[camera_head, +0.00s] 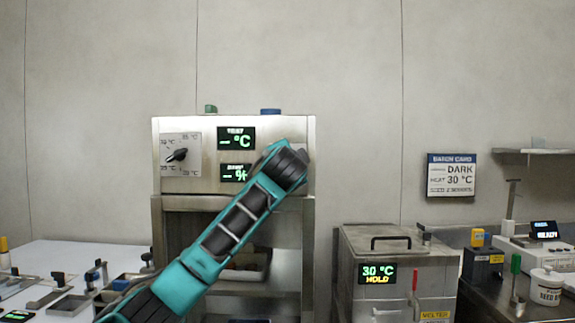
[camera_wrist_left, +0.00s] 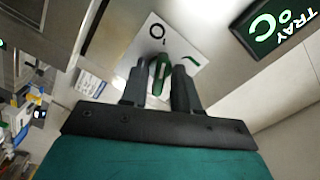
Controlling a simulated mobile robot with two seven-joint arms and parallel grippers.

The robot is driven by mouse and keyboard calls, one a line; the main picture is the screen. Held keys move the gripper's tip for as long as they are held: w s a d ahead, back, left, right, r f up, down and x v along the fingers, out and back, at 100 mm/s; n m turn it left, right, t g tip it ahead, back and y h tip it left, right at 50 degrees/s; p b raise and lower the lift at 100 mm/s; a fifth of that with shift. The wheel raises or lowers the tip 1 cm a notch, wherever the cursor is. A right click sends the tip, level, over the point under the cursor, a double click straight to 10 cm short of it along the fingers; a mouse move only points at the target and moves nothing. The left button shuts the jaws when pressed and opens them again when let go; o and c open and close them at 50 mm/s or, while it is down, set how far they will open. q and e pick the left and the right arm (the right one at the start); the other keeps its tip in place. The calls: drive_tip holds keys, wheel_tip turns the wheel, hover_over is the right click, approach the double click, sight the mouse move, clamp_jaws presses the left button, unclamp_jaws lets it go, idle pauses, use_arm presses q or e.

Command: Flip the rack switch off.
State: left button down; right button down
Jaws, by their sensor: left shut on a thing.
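The rack switch (camera_wrist_left: 161,72) is a green lever on a white plate (camera_wrist_left: 178,35) in the left wrist view. The plate bears a black ring mark and a green stroke mark. My left gripper (camera_wrist_left: 160,78) has a finger on either side of the lever and is shut on it. In the head view my left arm reaches up to the right part of the steel cabinet's front panel (camera_head: 210,180). There the arm hides the switch and the gripper's fingers. My right gripper is in neither view.
The panel also carries a black dial (camera_head: 177,155) and two displays, the upper one (camera_head: 237,138) reading °C. A steel melter (camera_head: 352,270) with a 30 °C HOLD display stands to the right. A batch card (camera_head: 451,175) hangs on the wall. Benches with small items flank both sides.

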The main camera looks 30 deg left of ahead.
use_arm(q)
drive_tip(key=shift+n, duration=0.4)
drive_tip(key=c, duration=1.2)
unclamp_jaws()
drive_tip(key=shift+o, duration=0.2)
drive_tip(key=b+v, duration=0.2)
drive_tip(key=v, duration=1.1)
drive_tip(key=shift+f, duration=0.1)
